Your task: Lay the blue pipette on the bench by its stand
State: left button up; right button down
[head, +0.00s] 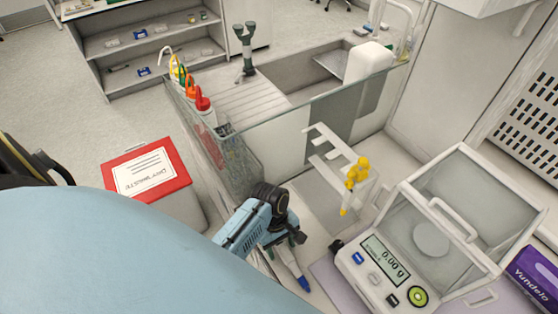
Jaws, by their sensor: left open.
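The blue pipette (296,275) is at the front edge of the bench, just below my left gripper. Its blue end points toward the lower right; its upper part is hidden by the gripper. My left gripper (284,246) is open, right at the pipette's upper part; I cannot tell whether the fingers touch it. The white pipette stand (329,146) is on the bench beyond and to the right of the gripper. A yellow pipette (356,172) hangs on it. My right gripper is not in view.
A balance (385,268) with an open-looking glass shield stands to the right of the pipette. A purple box (538,276) is at the right edge. A glass panel (215,150), wash bottles (203,106) and a sink are behind. A red-lidded waste bin (146,170) stands left.

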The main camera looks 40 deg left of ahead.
pick_arm(q)
jog(key=v, duration=1.3)
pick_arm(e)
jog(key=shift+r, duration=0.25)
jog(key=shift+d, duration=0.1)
